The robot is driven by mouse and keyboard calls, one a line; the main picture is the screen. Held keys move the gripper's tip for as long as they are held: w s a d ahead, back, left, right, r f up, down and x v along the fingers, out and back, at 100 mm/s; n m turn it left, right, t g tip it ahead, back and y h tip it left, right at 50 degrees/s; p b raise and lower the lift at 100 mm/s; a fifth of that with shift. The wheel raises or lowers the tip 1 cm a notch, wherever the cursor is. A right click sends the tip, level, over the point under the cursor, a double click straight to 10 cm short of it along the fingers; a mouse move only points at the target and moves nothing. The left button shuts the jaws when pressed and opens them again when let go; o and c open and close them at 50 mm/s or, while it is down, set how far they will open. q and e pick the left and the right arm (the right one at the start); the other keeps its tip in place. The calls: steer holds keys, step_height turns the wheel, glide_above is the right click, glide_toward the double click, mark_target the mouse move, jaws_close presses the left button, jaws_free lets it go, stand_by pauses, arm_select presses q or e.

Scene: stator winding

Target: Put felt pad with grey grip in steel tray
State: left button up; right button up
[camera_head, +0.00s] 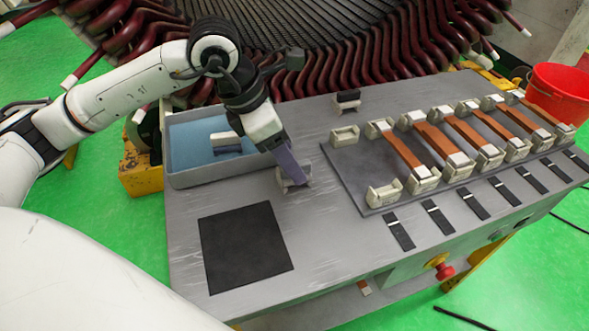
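My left gripper (293,176) points down to the bench top, right of the tray. A small pale block (283,185) shows at its fingertips, mostly covered by the fingers. I cannot tell whether the fingers are closed on it or which grip it has. The grey-walled tray (180,180) with a blue interior stands at the bench's left. A pad with a pale upper part and dark lower part (226,142) is inside it. A similar dark and pale piece (347,101) stands at the back of the bench. My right gripper is out of view.
A black square mat (245,247) lies at front left. A dark plate (350,165) at right carries copper bars (402,150) on cream blocks, with several black strips (398,233) in front. The large stator (290,60) rises behind. A red bucket (560,95) stands far right.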

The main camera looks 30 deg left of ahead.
arm_select(q)
steer(key=x, duration=0.3)
steer(key=shift+w+f, duration=0.1)
steer(key=shift+f, duration=0.2)
steer(key=shift+r, duration=0.1)
steer(key=c, duration=1.2)
steer(key=shift+o, duration=0.2)
